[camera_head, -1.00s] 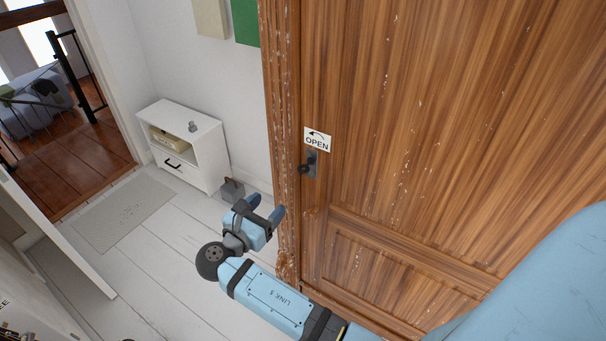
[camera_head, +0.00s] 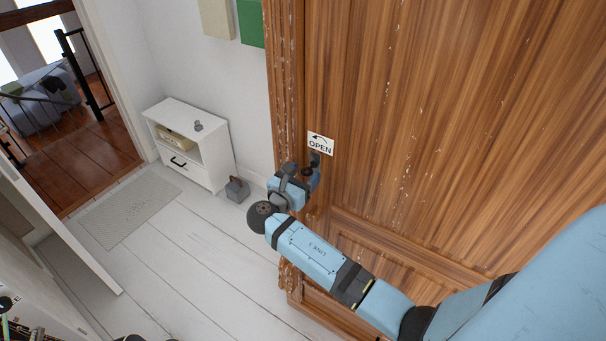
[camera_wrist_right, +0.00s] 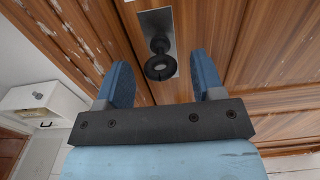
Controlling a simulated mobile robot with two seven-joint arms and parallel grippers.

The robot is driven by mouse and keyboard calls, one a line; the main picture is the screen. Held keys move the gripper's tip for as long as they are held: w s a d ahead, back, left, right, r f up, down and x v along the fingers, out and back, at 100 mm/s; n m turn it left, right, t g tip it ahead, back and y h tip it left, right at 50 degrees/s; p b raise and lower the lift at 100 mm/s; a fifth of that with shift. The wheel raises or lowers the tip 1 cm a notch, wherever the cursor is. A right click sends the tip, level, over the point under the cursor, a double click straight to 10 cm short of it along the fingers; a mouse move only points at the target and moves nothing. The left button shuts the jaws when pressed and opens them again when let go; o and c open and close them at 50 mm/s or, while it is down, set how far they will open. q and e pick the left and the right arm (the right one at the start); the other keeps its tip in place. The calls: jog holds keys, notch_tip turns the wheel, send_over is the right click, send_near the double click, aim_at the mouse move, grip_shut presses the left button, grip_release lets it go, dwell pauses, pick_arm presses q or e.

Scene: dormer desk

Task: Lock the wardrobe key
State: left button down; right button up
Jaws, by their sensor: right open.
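The brown wooden wardrobe (camera_head: 420,110) fills the right of the head view. A white OPEN sign with a curved arrow (camera_head: 320,143) is on its door. The dark key (camera_wrist_right: 160,66) sticks out of a grey lock plate (camera_wrist_right: 154,24) below the sign. My right gripper (camera_head: 306,174) is at the key in the head view and partly hides it. In the right wrist view its two blue fingers (camera_wrist_right: 164,82) are open, one on each side of the key's round end, with gaps showing on both sides. My left gripper does not show.
A small white cabinet (camera_head: 187,143) stands against the wall left of the wardrobe. A grey weight-like object (camera_head: 237,190) is on the floor beside it. A grey mat (camera_head: 130,208) lies near the doorway. The white floor between is clear.

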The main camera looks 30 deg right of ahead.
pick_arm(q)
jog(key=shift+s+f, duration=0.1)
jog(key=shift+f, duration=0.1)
pick_arm(e)
jog(key=c, duration=0.9)
jog(key=shift+c, duration=0.2)
jog(key=shift+m, duration=0.3)
pick_arm(q)
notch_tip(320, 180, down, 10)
jog(key=b, duration=1.2)
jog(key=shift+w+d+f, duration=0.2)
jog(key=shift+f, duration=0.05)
pick_arm(e)
jog(key=m, duration=1.7)
jog(key=shift+s+f, duration=0.1)
jog(key=shift+f, duration=0.05)
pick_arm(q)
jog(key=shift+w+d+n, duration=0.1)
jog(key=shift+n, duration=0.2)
pick_arm(e)
jog(key=shift+m, duration=0.3)
